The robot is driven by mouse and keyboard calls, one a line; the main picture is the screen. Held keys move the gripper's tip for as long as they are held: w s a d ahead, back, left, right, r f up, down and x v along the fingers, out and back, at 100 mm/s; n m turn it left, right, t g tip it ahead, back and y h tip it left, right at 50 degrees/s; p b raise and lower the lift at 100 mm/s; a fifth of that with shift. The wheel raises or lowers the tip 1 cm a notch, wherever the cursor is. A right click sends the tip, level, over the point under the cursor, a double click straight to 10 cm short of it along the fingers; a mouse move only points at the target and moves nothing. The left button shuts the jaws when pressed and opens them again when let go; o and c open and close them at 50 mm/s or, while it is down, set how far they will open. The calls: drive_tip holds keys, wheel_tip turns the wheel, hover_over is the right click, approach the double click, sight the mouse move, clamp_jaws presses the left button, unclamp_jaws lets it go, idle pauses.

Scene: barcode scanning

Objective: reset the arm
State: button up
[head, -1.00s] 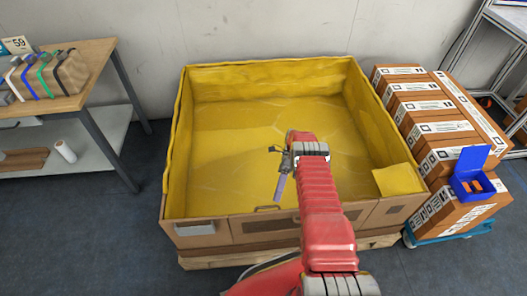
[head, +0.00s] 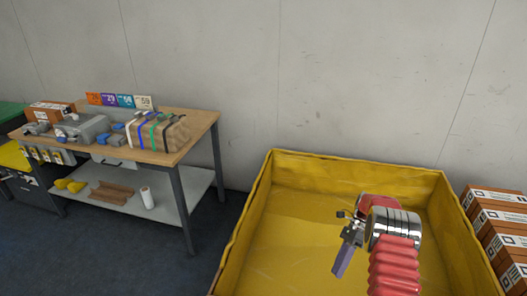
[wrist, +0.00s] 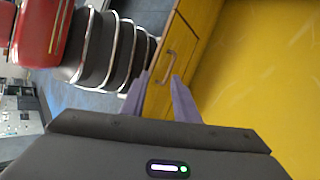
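My red arm reaches over the yellow-lined bin (head: 256,205), and my gripper (head: 343,262) hangs above its interior, pointing down and to the left. In the wrist view my gripper (wrist: 157,84) has its two purple-grey fingers apart with nothing between them. Past the fingertips, the wrist view shows the bin's outer side with a metal handle (wrist: 166,67), and the yellow interior on the right. The bin's front part is below the head view.
A wooden workbench (head: 192,138) stands left of the bin, holding a strapped package (head: 160,133) and grey equipment. Stacked brown boxes (head: 495,215) stand close to the bin's right side. A bare wall is behind. Floor between bench and bin is clear.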

drive_tip(key=s+a+r+n+t+h, duration=0.2)
drive_tip(key=a+r+n+t, duration=0.15)
drive_tip(key=r, duration=1.15)
drive_tip(key=s+a+r+n+t+h, duration=0.25)
drive_tip(key=r+n, duration=0.25)
drive_tip(key=r, duration=1)
drive_tip(key=s+a+r+n+t, duration=0.3)
drive_tip(key=s+a+r+n, duration=0.15)
drive_tip(key=s+r, duration=0.55)
drive_tip(key=s+n+t+h, duration=0.1)
drive_tip(key=s+n+t, duration=0.3)
drive_tip(key=s, duration=0.8)
drive_tip(key=shift+s+a+f+n, duration=0.35)
drive_tip(key=shift+a+f+n, duration=0.1)
drive_tip(key=shift+n, duration=0.75)
drive_tip(key=shift+s, duration=0.1)
